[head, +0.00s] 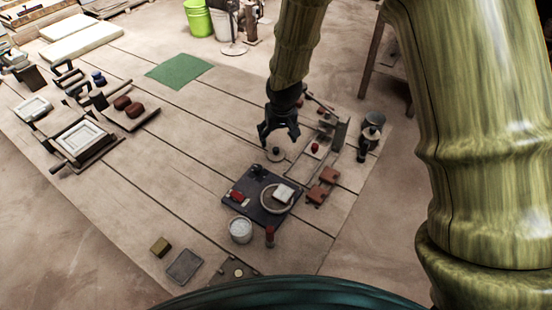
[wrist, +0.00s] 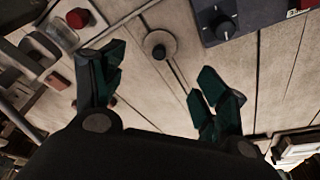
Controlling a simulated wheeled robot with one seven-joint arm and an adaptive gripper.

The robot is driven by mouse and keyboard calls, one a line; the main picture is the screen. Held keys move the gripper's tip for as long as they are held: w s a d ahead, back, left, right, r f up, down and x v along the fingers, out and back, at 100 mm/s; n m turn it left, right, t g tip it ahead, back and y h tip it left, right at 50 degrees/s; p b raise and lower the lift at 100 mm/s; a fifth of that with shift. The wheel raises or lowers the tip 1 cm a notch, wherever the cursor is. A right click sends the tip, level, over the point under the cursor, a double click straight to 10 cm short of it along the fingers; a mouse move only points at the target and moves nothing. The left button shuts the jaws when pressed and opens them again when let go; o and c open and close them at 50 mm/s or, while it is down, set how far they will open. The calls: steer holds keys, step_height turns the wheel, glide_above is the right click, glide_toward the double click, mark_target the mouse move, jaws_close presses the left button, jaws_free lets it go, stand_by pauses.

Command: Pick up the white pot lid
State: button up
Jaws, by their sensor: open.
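The pot lid, a small pale disc with a dark round knob, lies flat on the plank table just below my gripper in the head view (head: 276,155). In the wrist view the lid (wrist: 148,40) is beyond the fingertips, a little above the middle of the gap between them. It looks beige-grey in this light. My gripper (head: 279,138) is open and empty above the table. In the wrist view my gripper (wrist: 160,68) shows its two dark green fingers wide apart, with nothing between them touching.
A dark hot-plate-like unit (head: 239,208) with a pale ring and white block is in front of the lid; a white pot (head: 241,232) stands beside it. A metal frame with a red knob (head: 315,149) is close on the right. Bare planks (head: 190,165) lie left.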

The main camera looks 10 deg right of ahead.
glide_above(276, 149)
steer(key=s, duration=0.2)
step_height(276, 149, down, 5)
steer(key=shift+r+p, duration=0.1)
steer(key=shift+p, duration=0.2)
steer(key=shift+w+p+x, duration=0.1)
steer(key=shift+p+x, duration=0.3)
steer(key=shift+x, duration=1.05)
steer(key=shift+w+p+x, duration=0.15)
steer(key=shift+p+x, duration=0.2)
steer(key=shift+x, duration=1.15)
steer(key=shift+r, duration=0.1)
steer(key=shift+c, duration=0.4)
steer(key=c, duration=0.7)
